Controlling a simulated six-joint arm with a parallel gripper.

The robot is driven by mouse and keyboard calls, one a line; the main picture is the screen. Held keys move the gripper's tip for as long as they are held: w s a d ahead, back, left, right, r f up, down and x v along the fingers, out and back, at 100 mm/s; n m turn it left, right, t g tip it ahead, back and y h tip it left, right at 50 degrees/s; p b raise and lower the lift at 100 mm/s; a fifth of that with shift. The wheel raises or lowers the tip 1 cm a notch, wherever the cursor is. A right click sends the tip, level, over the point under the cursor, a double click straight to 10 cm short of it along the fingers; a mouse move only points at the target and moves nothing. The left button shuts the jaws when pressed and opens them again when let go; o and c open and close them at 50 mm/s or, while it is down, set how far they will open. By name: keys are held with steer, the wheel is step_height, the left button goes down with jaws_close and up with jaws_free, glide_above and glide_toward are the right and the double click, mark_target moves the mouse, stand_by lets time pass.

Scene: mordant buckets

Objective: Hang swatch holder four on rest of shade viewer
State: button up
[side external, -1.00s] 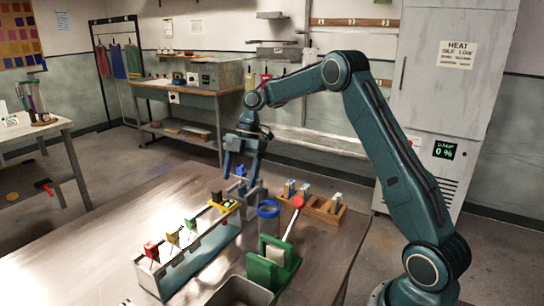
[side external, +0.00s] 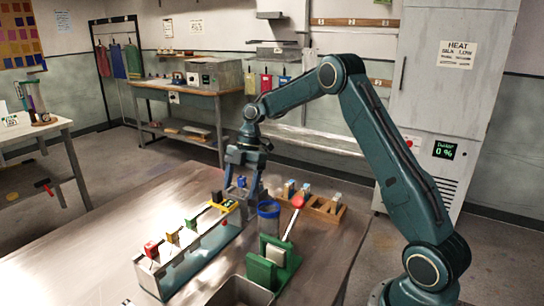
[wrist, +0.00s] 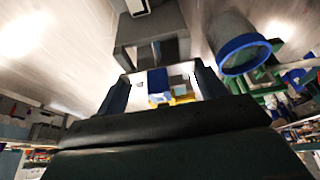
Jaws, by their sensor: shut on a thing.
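My gripper (side external: 241,182) is shut on a swatch holder with a blue block (side external: 241,181). The same blue block shows between the fingers in the wrist view (wrist: 158,79). No number is readable on it. The holder is low, at the far end of the long metal trough. A grey stand (side external: 257,196), which may be the shade viewer, is right by the fingers and partly hidden by them. A grey block-like body also shows ahead of the fingers in the wrist view (wrist: 150,35). I cannot tell whether the holder touches a rest.
The metal trough (side external: 188,265) carries red, orange, green and yellow holders. A blue-rimmed cylinder (side external: 268,210) stands close to the right of my gripper. The table's left side is bare.

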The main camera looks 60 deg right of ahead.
steer(key=o, duration=1.1)
steer(key=shift+c, duration=0.2)
steer(key=shift+r, duration=0.15)
steer(key=shift+v, duration=3.6)
